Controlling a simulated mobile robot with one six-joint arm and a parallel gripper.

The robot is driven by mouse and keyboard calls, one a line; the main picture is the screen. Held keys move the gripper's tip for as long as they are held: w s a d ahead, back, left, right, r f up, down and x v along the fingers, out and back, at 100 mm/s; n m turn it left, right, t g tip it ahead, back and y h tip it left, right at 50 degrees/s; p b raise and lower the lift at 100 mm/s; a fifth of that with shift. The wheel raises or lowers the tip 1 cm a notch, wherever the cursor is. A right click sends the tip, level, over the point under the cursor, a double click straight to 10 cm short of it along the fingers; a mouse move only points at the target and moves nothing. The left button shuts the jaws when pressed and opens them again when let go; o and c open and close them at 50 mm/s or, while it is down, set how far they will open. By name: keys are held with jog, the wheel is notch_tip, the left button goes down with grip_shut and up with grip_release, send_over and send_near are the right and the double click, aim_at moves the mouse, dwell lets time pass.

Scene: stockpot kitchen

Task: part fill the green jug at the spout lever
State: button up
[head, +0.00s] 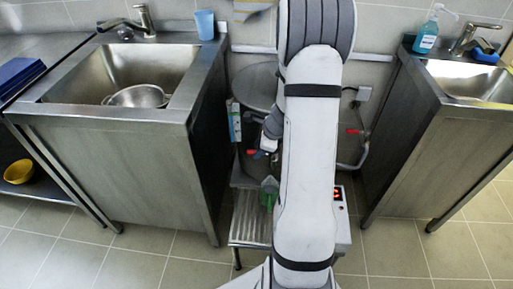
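The green jug (269,190) is in the middle of the head view, low in front of the steel stockpot (255,88). It is over the ribbed metal stand (250,222), and my arm covers its right side. A small red lever (252,152) shows on the pot's lower front, above and left of the jug. My own arm hides much of the pot and spout. My gripper is hidden behind my arm, so its hold and its contact with the jug or lever cannot be seen. The jug's contents are not visible.
Steel sink units stand left (120,120) and right (440,130), leaving a narrow gap around the pot. A red-handled valve (354,131) and pipe are on the wall right of my arm. A red display (337,194) glows by the stand. The tiled floor in front is clear.

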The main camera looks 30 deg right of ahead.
jog(key=p+v, duration=0.1)
jog(key=v, duration=0.5)
jog(key=shift+r+p, duration=0.3)
jog(key=shift+p, duration=0.1)
jog(key=shift+d, duration=0.1)
jog(key=s+a+r+n+g+p, duration=0.1)
jog(key=s+a+r+n+p, duration=0.25)
jog(key=a+r+n, duration=0.5)
jog(key=s+a+r+n+p, duration=0.3)
jog(key=a+r+n+p, duration=0.25)
jog(key=r, duration=0.55)
jog(key=s+a+r+n+h+p, duration=0.2)
jog(key=s+a+r+n+p, duration=0.2)
jog(key=s+r+n, duration=0.6)
jog(key=shift+s+a+r+n+g+p, duration=0.35)
jog(key=shift+s+r+g+p, duration=0.15)
jog(key=shift+s, duration=0.45)
